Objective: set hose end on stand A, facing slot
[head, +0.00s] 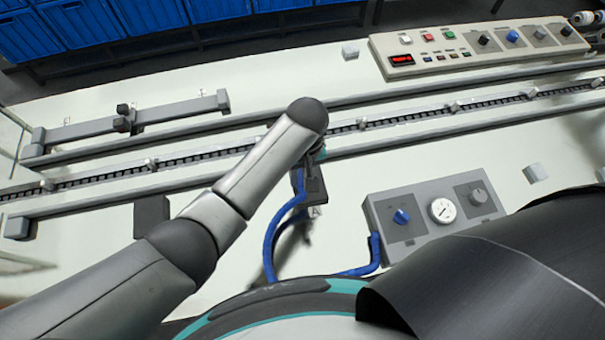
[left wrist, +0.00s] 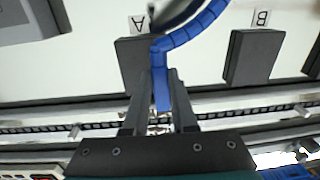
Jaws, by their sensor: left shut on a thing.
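My left gripper (left wrist: 160,78) is shut on the end of a blue hose (left wrist: 161,92), which sits between its two dark fingers. In the left wrist view, stand A (left wrist: 129,62), a dark block by an upside-down "A" label, lies behind the hose end and left finger. Stand B (left wrist: 249,57) is to the right. In the head view, my left forearm hides most of the gripper; stand A (head: 316,189) shows just below it by its label, and the hose (head: 268,246) hangs in a loop. I cannot tell whether the hose end touches stand A; its slot is not discernible. My right gripper is not in view.
The hose runs to a grey panel (head: 436,214) with a gauge and knobs. A chain conveyor (head: 400,119) between rails crosses behind the stands. A control console (head: 480,47) stands at the back right.

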